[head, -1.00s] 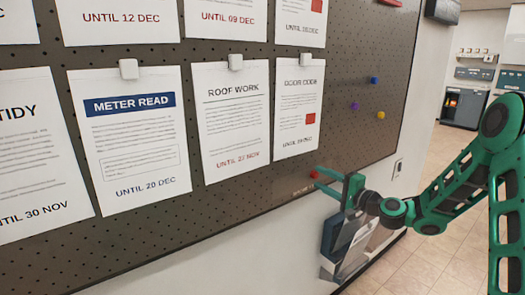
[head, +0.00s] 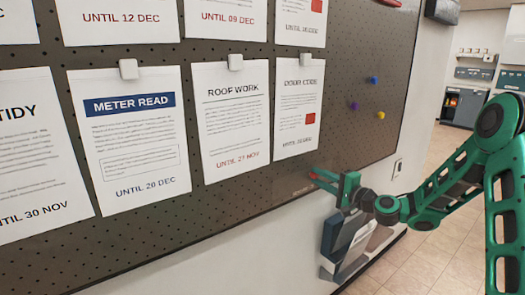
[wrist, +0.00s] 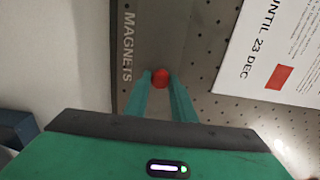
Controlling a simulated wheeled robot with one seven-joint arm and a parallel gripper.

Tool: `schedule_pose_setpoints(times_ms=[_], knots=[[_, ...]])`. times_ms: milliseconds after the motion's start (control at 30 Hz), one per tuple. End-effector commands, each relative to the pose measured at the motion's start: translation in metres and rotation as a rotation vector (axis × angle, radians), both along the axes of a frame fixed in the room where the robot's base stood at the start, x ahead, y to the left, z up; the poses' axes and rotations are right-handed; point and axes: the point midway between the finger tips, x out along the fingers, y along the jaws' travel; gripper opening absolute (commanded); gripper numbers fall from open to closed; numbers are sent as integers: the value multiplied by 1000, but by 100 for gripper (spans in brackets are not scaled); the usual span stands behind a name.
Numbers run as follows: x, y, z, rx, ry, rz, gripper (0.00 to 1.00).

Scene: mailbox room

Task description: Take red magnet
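The red magnet (wrist: 161,78) is a small round knob at the bottom edge of the pegboard, beside the printed word MAGNETS in the wrist view. My gripper (wrist: 160,76) has a green finger on each side of it, with the gap about as wide as the magnet, so it looks shut on it. In the head view my gripper (head: 313,177) is at the board's lower right, and its fingers mostly hide the magnet. The magnet appears at the board's face; I cannot tell whether it touches.
Several notices hang on the pegboard (head: 345,110), including the DOOR CODE sheet (head: 297,105) above my gripper. Blue (head: 374,80), purple (head: 354,106) and yellow (head: 381,115) magnets sit to the right. A wall-mounted holder (head: 345,240) is below my gripper.

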Motion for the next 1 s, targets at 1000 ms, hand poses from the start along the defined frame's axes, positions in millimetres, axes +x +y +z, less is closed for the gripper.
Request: schedule_pose_setpoints(times_ms=[1000], knots=[[-13,-10,0,0,0,0,3]])
